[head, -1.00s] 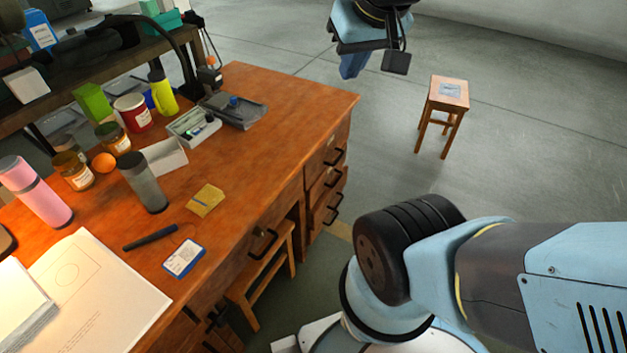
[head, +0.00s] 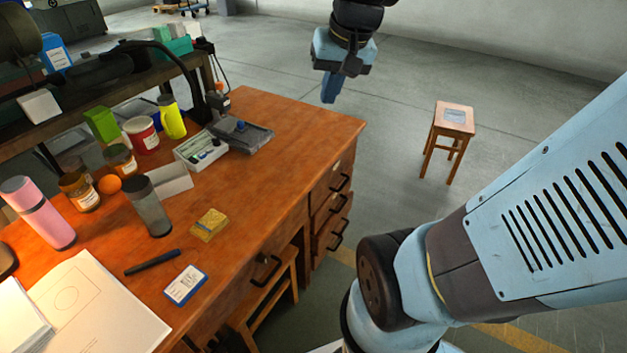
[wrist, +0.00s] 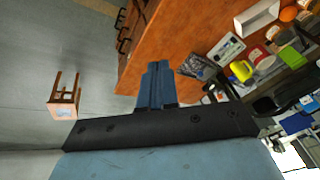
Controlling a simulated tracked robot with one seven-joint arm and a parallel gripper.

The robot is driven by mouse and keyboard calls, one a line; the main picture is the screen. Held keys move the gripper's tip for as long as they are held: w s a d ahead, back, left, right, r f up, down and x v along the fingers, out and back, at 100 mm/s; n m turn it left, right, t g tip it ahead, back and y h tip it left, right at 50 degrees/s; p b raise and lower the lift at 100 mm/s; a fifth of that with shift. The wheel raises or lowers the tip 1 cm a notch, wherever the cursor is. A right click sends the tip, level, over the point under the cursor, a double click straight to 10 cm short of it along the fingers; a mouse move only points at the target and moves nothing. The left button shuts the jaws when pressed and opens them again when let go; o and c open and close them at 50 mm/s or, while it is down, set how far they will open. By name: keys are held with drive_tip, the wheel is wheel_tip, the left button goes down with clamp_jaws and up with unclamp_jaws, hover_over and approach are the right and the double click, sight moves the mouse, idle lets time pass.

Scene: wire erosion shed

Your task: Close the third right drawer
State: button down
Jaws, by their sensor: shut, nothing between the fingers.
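The wooden desk (head: 290,130) has a stack of drawers at its right end. The third right drawer (head: 326,236) is the lowest of the stack, with a dark bar handle (head: 338,237). From this angle I cannot tell how far it stands out. My gripper (head: 329,92) is shut and empty, held in the air beyond the desk's far right corner, well away from the drawer. In the wrist view my blue fingers (wrist: 157,82) are together in front of the desk top, and dark drawer handles (wrist: 122,30) show at the upper left.
Jars, a yellow bottle (head: 171,118), a pink flask (head: 38,212), a grey tumbler (head: 148,207) and papers stand or lie on the desk. A wooden stool (head: 453,120) stands on open floor to the right. Another stool (head: 262,290) is tucked under the desk.

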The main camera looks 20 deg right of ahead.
drive_tip(key=w+d+f+m+g+y, duration=0.25)
drive_tip(key=w+d+f+m, duration=0.3)
drive_tip(key=w+f, duration=0.75)
drive_tip(key=w+d+f+m+t+y, duration=0.1)
drive_tip(key=w+d+f+m+y, duration=0.15)
drive_tip(key=w+d+f, duration=0.35)
drive_tip(key=w+d+f+m+t+y, duration=0.1)
drive_tip(key=w+d+f+m+y, duration=0.15)
drive_tip(key=f, duration=0.55)
drive_tip(key=s+d+f+m+t, duration=0.15)
drive_tip(key=d+f+m, duration=0.25)
drive_tip(key=f, duration=0.7)
drive_tip(key=s+d+f+m+t, duration=0.15)
drive_tip(key=d+f+m, duration=0.25)
drive_tip(key=f, duration=0.6)
drive_tip(key=s+d+f+m+t, duration=0.1)
drive_tip(key=d+f+m+t, duration=0.2)
drive_tip(key=f, duration=0.8)
drive_tip(key=m+h, duration=0.1)
drive_tip(key=m, duration=0.4)
approach(333, 222)
drive_tip(key=x, duration=0.5)
drive_tip(key=shift+s+f, duration=0.2)
drive_tip(key=shift+f, duration=0.1)
drive_tip(key=shift+w+a, duration=0.5)
drive_tip(key=shift+w, duration=0.15)
